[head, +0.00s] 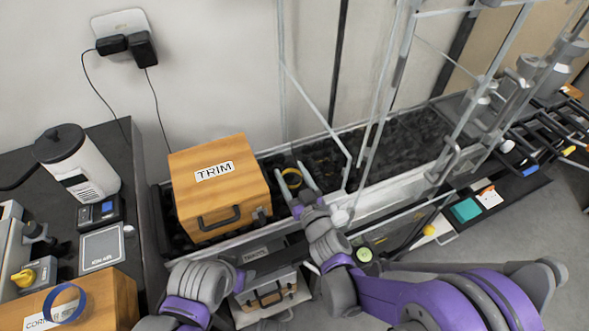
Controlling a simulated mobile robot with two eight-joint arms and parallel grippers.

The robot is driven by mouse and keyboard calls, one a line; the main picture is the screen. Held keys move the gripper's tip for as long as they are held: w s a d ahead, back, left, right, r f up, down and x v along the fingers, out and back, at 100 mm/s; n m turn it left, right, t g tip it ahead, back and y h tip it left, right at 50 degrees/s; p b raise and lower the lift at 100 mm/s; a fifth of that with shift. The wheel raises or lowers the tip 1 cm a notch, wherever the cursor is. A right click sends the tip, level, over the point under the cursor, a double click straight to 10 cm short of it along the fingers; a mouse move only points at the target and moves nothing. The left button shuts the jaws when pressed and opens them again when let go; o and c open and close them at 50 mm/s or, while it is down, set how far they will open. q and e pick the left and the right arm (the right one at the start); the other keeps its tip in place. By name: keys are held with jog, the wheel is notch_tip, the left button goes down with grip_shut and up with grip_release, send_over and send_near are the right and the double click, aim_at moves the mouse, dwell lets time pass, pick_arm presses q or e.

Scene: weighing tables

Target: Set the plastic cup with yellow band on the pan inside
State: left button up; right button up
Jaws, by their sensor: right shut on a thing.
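The plastic cup with the yellow band (291,180) is between the fingers of my right gripper (292,176), just right of the TRIM box. The gripper is shut on it. The cup is small and dark here, and its base is hidden, so I cannot tell whether it is touching the dark bed below. A tall clear enclosure with metal posts (374,95) stands to the right of the cup. I cannot make out a pan inside it. My left arm reaches in at the bottom, and its gripper end (243,281) shows too poorly to tell its state.
The wooden TRIM box (218,178) stands close left of the cup. A small scale with a square plate (102,248), a white canister (77,165) and another wooden box (100,305) fill the left table. Clear panels and posts limit room to the right.

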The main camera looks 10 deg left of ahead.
jog(key=shift+s, duration=0.2)
jog(key=shift+w+a, duration=0.1)
jog(key=shift+w, duration=0.05)
jog(key=shift+f, duration=0.15)
jog(key=o, duration=1.2)
jog(key=shift+c, duration=0.2)
